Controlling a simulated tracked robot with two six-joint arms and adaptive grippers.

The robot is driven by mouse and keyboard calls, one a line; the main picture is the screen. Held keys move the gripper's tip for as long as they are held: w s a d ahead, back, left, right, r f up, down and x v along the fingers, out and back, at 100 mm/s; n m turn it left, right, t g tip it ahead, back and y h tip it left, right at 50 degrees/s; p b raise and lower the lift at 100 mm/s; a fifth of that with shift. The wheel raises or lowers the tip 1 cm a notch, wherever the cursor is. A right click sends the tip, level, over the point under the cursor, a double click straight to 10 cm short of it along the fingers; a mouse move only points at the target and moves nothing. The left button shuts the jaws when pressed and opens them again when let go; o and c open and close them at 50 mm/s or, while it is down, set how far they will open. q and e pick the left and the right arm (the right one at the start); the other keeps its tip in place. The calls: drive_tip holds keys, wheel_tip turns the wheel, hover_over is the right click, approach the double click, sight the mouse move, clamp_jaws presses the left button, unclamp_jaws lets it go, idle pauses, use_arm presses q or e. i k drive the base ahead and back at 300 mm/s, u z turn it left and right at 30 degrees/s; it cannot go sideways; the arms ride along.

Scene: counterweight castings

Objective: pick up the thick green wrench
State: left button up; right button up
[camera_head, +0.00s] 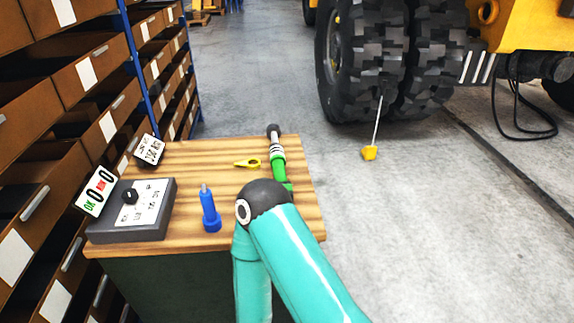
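A thick green tool (278,169) with white bands and a dark rounded end lies near the right edge of the wooden table (180,160). It looks like the thick green wrench. Its near end reaches down to my teal arm, whose dark joint hides what lies just below. The arm rises from the bottom of the view and bends over the table's near right part. Neither gripper shows in this view, and nothing is seen holding the tool.
A small yellow tool (248,163) lies left of the green one. A blue tool (210,212) stands upright nearer. A grey box (150,222) with a knob and two signs takes the table's left side. Shelves with brown bins (80,75) stand left. Open floor lies right, before large tyres (365,60).

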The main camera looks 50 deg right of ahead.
sight(276, 152)
drive_tip(key=u, duration=1.35)
drive_tip(key=i, duration=0.1)
drive_tip(key=z, duration=2.5)
drive_tip(key=k, duration=0.35)
drive_tip(key=z, duration=0.45)
drive_tip(key=i, duration=0.45)
drive_tip(key=u, duration=0.2)
drive_tip(key=k, duration=0.75)
drive_tip(key=z, duration=0.2)
drive_tip(key=i, duration=0.65)
drive_tip(key=u, duration=0.05)
